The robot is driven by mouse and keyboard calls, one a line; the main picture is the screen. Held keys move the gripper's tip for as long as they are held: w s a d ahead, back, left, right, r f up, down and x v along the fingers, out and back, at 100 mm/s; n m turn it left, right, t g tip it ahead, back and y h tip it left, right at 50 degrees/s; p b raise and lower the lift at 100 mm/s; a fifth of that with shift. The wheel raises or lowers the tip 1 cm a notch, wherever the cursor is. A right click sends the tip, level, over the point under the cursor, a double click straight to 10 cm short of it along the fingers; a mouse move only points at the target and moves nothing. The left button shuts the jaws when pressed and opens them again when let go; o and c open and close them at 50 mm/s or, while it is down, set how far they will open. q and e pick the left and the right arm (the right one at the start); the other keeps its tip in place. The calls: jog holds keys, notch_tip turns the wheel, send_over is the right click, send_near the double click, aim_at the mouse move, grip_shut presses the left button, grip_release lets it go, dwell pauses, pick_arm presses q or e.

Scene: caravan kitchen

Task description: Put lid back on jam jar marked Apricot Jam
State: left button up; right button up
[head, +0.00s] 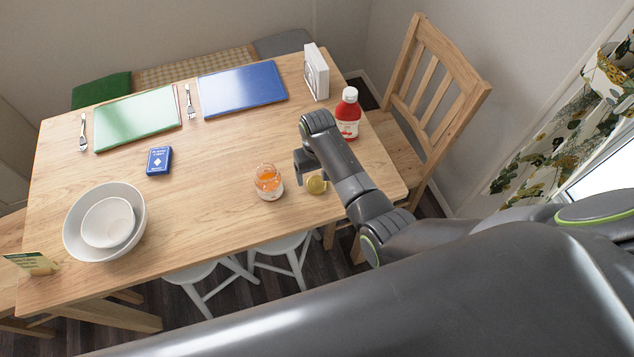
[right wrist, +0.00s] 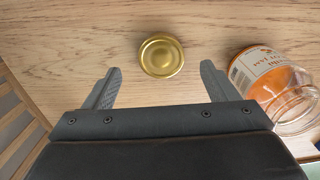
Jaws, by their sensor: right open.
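The jam jar (head: 269,183) stands without a lid on the wooden table, near its front edge. It is clear glass with orange jam and a pale label, and it also shows at the right of the right wrist view (right wrist: 268,82). The label is too small or turned to read fully. A gold lid (head: 317,184) lies flat on the table to the right of the jar. In the right wrist view the lid (right wrist: 161,56) is just beyond and between my open fingertips. My right gripper (right wrist: 159,80) is open and empty above the table. My left gripper is not in view.
Nested white bowls (head: 104,222) are at the left. A blue card box (head: 159,160), green mat (head: 137,117) and blue mat (head: 241,82) lie farther back. The table middle is clear.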

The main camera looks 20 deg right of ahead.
aim_at(317, 184)
jog(key=shift+a+f, duration=0.1)
jog(key=shift+f, duration=1.7)
jog(key=c, duration=1)
